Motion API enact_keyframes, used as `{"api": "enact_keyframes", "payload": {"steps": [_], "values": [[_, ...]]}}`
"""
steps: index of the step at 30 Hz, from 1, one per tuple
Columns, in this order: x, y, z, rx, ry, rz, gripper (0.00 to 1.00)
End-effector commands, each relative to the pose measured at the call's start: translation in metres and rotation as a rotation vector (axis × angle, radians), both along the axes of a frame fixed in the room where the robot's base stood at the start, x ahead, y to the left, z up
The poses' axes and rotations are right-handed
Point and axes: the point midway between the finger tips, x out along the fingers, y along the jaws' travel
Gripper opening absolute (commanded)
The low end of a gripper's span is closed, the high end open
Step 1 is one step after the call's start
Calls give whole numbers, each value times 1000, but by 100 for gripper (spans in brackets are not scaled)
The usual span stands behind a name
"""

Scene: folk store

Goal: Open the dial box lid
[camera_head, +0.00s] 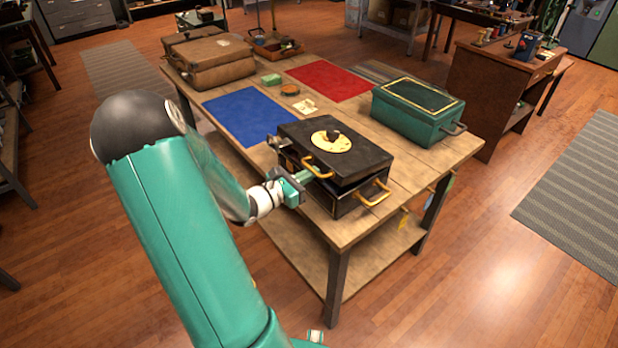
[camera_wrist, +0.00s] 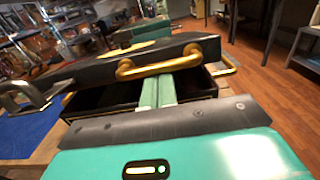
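The dial box (camera_head: 335,165) is black, with a round gold dial and dark knob on its lid (camera_head: 310,137) and gold handles. It stands at the near edge of the wooden table. The lid is partly raised, and a gap shows the dark inside of the box (camera_wrist: 100,98) in the wrist view. My gripper (camera_head: 308,177) is at the lid's near side. In the wrist view its green fingers (camera_wrist: 158,88) lie close together, reaching under the raised lid's edge at the gold lid handle (camera_wrist: 145,70). Their tips are partly hidden; nothing shows gripped between them.
A green box (camera_head: 418,108) stands to the right on the table (camera_head: 385,205). Blue (camera_head: 248,115) and red (camera_head: 330,80) mats and a brown case (camera_head: 212,62) lie farther back. A metal latch (camera_wrist: 25,98) juts out at the left in the wrist view.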

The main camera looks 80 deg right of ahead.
Motion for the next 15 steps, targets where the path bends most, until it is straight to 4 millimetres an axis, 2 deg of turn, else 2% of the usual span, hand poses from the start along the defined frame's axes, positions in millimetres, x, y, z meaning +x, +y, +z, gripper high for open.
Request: {"api": "enact_keyframes", "payload": {"steps": [6,15], "values": [[-1,-1,12,-1,0,0,0],[-1,-1,12,-1,1,0,0]]}}
